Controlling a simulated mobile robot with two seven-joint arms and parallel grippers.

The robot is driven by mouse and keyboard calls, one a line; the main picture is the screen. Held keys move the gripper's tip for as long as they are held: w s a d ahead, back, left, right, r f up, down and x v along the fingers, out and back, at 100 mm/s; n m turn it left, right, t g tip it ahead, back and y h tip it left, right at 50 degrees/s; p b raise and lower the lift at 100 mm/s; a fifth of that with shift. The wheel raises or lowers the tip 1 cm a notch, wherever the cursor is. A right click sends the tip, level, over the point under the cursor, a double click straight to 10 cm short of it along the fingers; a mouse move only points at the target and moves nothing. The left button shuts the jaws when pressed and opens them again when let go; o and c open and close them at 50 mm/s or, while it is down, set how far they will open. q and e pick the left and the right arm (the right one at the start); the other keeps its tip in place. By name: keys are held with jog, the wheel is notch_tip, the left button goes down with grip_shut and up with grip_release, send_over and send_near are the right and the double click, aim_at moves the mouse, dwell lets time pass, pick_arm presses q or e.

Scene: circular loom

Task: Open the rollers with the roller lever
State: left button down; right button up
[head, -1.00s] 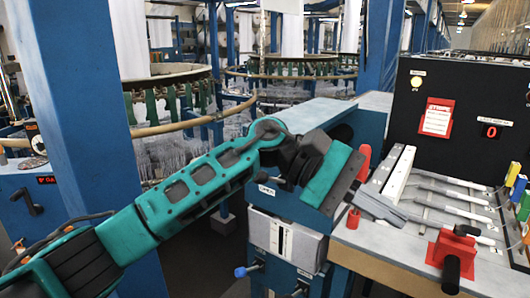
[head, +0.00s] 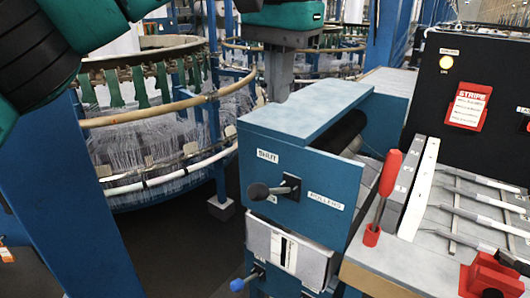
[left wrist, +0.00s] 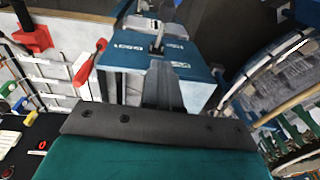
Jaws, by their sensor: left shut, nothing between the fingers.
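The roller lever (head: 272,189) is a dark handle with a round knob on the front of a blue roller box (head: 315,170). It points left from its pivot, roughly level. A "SHUT" label sits above it and a "ROLLERS" label to its right; another label is partly hidden behind the lever. My left gripper (head: 279,90) hangs over the top of the box, fingers down, shut and empty, apart from the lever. In the left wrist view the fingers (left wrist: 161,68) point toward the box face (left wrist: 125,55), with the lever (left wrist: 158,40) just beyond the tips. My right gripper is out of view.
A red-handled tool (head: 386,190) stands upright right of the box, near a white strip (head: 418,190) and several metal rods. A red lever block (head: 488,276) is at lower right. A blue-knobbed lever (head: 240,284) sits below. A blue post (head: 75,220) stands left.

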pick_arm(q)
jog(key=b, duration=0.2)
send_over(265, 185)
notch_tip(265, 185, down, 12)
jog(key=shift+f, duration=0.65)
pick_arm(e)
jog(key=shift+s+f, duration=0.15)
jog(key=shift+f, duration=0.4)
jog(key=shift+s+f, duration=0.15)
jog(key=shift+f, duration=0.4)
